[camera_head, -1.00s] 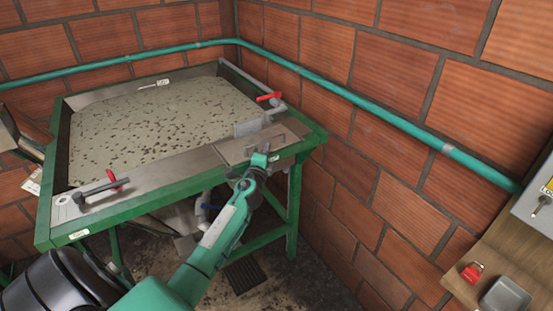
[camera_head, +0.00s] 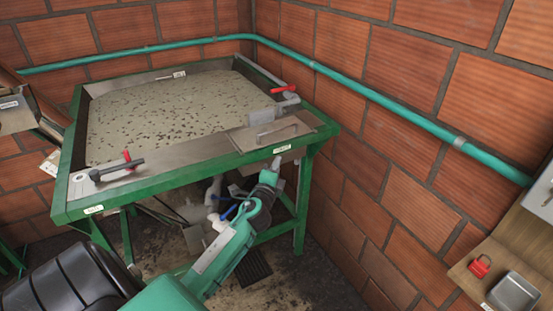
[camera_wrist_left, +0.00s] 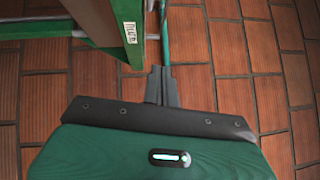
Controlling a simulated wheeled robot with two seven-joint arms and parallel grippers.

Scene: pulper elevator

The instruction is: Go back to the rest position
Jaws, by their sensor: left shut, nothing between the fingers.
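My left gripper (camera_head: 276,164) is at the end of my green arm, just at the front right edge of the green-framed tank table (camera_head: 150,195). In the left wrist view its fingers (camera_wrist_left: 161,72) are together with nothing between them. Beyond them are the brick wall and a green post with a white label (camera_wrist_left: 130,32). The table holds a shallow tank of murky grey liquid with dark flecks. My right gripper does not show in any view.
A green pipe (camera_head: 400,119) runs along the brick walls. Red-handled valves (camera_head: 284,89) and (camera_head: 132,158) sit on the table rim. A wooden shelf (camera_head: 520,250) at the right holds a red padlock (camera_head: 480,266) and a metal tray (camera_head: 513,293). A floor drain (camera_head: 253,268) lies below.

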